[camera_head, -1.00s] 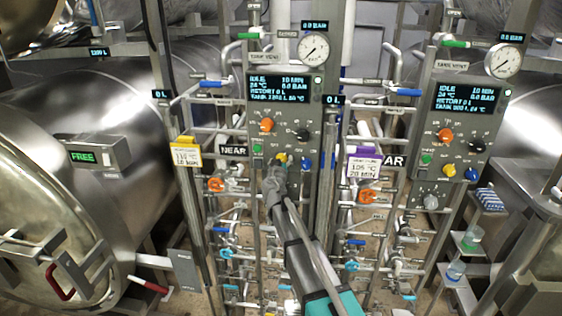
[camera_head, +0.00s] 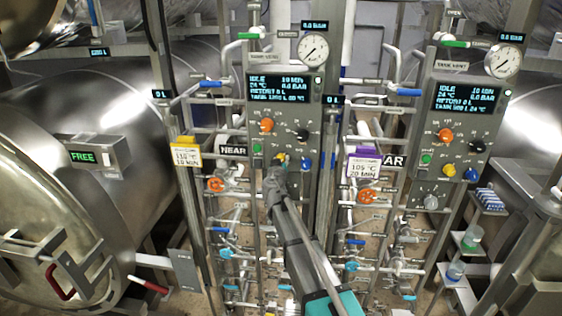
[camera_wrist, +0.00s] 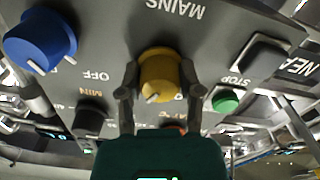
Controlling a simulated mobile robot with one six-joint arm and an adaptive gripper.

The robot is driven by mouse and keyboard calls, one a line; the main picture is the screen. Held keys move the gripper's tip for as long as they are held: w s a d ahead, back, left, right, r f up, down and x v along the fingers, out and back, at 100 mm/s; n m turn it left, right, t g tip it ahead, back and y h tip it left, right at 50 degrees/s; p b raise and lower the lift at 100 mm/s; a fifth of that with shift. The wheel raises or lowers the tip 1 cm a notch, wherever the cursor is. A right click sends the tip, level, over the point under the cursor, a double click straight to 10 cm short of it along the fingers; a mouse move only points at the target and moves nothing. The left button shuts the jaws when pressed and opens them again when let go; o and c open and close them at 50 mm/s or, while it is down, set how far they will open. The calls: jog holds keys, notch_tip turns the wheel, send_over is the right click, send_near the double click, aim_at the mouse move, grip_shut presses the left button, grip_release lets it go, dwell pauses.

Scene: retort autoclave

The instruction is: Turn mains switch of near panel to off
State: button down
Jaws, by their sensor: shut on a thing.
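The near panel (camera_head: 255,120) stands left of centre in the head view, beside the NEAR sign (camera_head: 233,150). My gripper (camera_wrist: 157,90) is shut on a yellow knob (camera_wrist: 158,73), one finger on each side. The knob's white mark points down and left in the wrist view. The word MAINS (camera_wrist: 175,8) reads upside down above the knob there; an OFF mark (camera_wrist: 96,75) is to its left. In the head view my gripper (camera_head: 277,170) covers the panel's lower part.
A blue knob (camera_wrist: 40,40) is left of my gripper, a black knob (camera_wrist: 90,118) lower left and a green button (camera_wrist: 225,100) right.

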jog(key=shift+n, duration=0.3)
jog(key=n, duration=1.1)
dwell(0.4)
jog(key=shift+c, duration=1.3)
grip_release()
jog(key=shift+s, duration=0.1)
jog(key=s, duration=1.1)
jog(key=shift+s+a, duration=0.25)
jog(key=shift+s, duration=0.15)
